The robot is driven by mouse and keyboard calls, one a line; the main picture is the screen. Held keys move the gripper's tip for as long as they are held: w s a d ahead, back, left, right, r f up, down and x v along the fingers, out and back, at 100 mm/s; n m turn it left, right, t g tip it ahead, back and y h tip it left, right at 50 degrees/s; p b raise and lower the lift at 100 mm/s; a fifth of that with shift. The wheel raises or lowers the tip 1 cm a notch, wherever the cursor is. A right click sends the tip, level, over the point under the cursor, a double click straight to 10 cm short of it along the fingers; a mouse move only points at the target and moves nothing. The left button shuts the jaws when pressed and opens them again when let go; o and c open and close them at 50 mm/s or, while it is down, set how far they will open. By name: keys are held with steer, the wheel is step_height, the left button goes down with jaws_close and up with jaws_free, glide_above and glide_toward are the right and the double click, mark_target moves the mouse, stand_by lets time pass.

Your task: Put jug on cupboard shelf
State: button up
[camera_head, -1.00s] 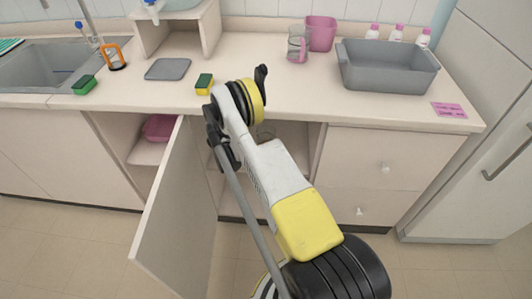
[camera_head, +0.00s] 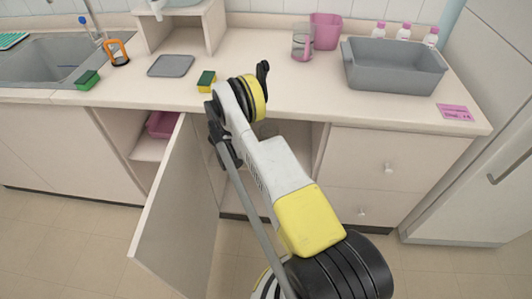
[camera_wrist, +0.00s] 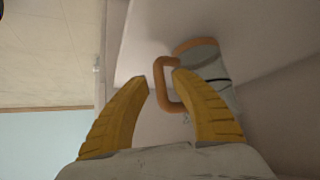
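The jug (camera_wrist: 212,70) is clear with an orange-brown rim and a looped handle (camera_wrist: 161,85). In the wrist view it lies just beyond my gripper (camera_wrist: 160,77). The two yellow fingers are apart, the handle shows between their tips, and the right finger overlaps the handle loop. I cannot tell whether either finger touches it. The jug appears beside pale panels, and I cannot tell what supports it. In the head view my arm reaches into the open cupboard (camera_head: 290,150), and my gripper is hidden there. The cupboard shelf (camera_head: 147,149) shows on the left.
The open cupboard door (camera_head: 165,215) stands out left of my arm. A pink tub (camera_head: 162,125) sits inside on the left. The counter above holds a grey basin (camera_head: 393,68), a sponge (camera_head: 206,82), a clear pink-handled vessel (camera_head: 301,43) and bottles. Drawers (camera_head: 385,165) stand right.

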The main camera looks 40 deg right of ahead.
steer(key=p+v, duration=0.2)
steer(key=v, duration=0.5)
